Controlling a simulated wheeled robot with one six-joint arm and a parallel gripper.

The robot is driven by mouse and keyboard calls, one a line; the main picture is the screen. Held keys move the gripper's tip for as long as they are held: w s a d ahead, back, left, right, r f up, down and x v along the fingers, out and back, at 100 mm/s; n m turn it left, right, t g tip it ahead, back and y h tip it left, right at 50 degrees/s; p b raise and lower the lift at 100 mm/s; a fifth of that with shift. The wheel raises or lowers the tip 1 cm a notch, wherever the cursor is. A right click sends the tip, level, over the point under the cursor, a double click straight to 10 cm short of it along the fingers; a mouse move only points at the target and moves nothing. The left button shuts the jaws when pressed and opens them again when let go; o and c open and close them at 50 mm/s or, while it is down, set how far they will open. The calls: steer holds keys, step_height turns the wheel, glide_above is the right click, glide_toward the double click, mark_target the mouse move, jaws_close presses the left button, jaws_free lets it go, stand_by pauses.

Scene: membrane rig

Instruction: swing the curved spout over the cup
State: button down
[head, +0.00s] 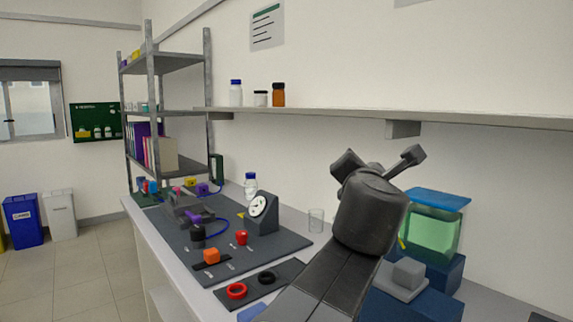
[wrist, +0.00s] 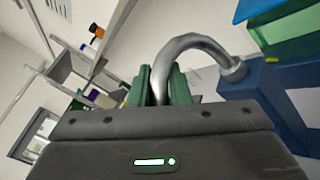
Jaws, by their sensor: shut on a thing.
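The curved spout (wrist: 196,42) is a shiny silver bent tube in the wrist view. Its right end meets a collar (wrist: 235,72) beside a blue block. My gripper (wrist: 161,84) has its green fingers on either side of the spout's left, downward part and is shut on it. In the head view my dark wrist (head: 370,205) hides the spout. I cannot make out the cup in the wrist view.
A green-filled tank with a blue lid (head: 432,222) stands on a blue block right of my arm. A grey mat with a dial gauge (head: 262,212) and several small parts lies left. A wall shelf (head: 380,118) runs above the bench.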

stand_by(0.5)
steer(key=c, duration=1.4)
jaws_free()
steer(key=shift+s, duration=0.1)
steer(key=shift+p+v, duration=3.2)
steer(key=shift+v, duration=3.6)
